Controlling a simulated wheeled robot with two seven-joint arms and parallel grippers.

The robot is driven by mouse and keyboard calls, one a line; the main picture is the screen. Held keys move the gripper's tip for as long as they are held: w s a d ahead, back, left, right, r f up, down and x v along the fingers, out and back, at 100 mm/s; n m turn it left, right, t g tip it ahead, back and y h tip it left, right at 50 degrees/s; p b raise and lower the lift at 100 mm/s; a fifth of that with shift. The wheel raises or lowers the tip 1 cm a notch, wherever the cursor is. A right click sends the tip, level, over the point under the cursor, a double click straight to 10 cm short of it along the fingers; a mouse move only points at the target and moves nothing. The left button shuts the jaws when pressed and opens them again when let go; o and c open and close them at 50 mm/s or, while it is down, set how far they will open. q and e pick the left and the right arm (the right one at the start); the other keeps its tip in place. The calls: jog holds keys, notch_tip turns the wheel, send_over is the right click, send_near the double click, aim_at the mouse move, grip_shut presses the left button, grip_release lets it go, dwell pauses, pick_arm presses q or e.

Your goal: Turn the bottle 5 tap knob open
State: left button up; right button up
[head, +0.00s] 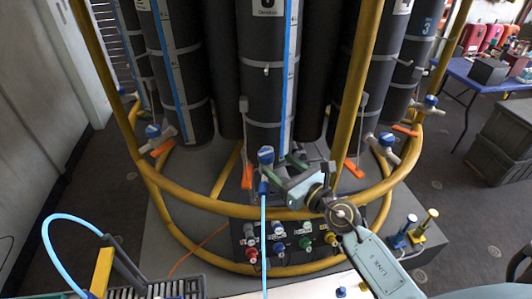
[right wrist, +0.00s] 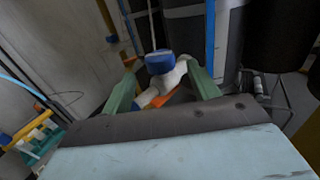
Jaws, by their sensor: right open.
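A grey bottle (head: 266,75) stands in the middle of the rack, its number label cut by the top edge of the head view. At its foot is a tap with a blue knob (head: 265,155) on a white body. A blue hose (head: 264,225) hangs below it in the head view. My right gripper (head: 278,168) is open, its green fingers reaching toward this tap. In the right wrist view, the blue knob (right wrist: 159,62) shows between the two spread fingers of the gripper (right wrist: 161,70). Contact with the knob cannot be told. My left gripper is out of view.
Yellow rails (head: 200,207) ring the bottles, one upright (head: 357,90) just right of the tap. An orange tag (head: 247,176) hangs by the tap. A panel of coloured valves (head: 285,240) sits below. A blue table (head: 480,80) stands at right.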

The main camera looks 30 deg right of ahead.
aim_at(273, 158)
jog(key=x, duration=0.6)
jog(key=shift+w+a, duration=0.15)
jog(key=c, duration=1)
jog(key=shift+o, duration=0.2)
jog(key=n+g+y+b, duration=0.1)
jog(key=n+y+b, duration=0.1)
jog(key=y+b, duration=0.1)
jog(key=n+g+y+b, duration=0.1)
jog(key=n+y+b, duration=0.1)
jog(key=b, duration=0.4)
jog(key=shift+f+g+y, duration=0.2)
jog(key=shift+g+y, duration=0.1)
jog(key=shift+y, duration=0.2)
jog(key=shift+r+n+g+y+b, duration=0.15)
jog(key=shift+n+g+y+b, duration=0.2)
jog(key=shift+b, duration=0.3)
jog(key=o, duration=1)
jog(key=shift+c, duration=0.2)
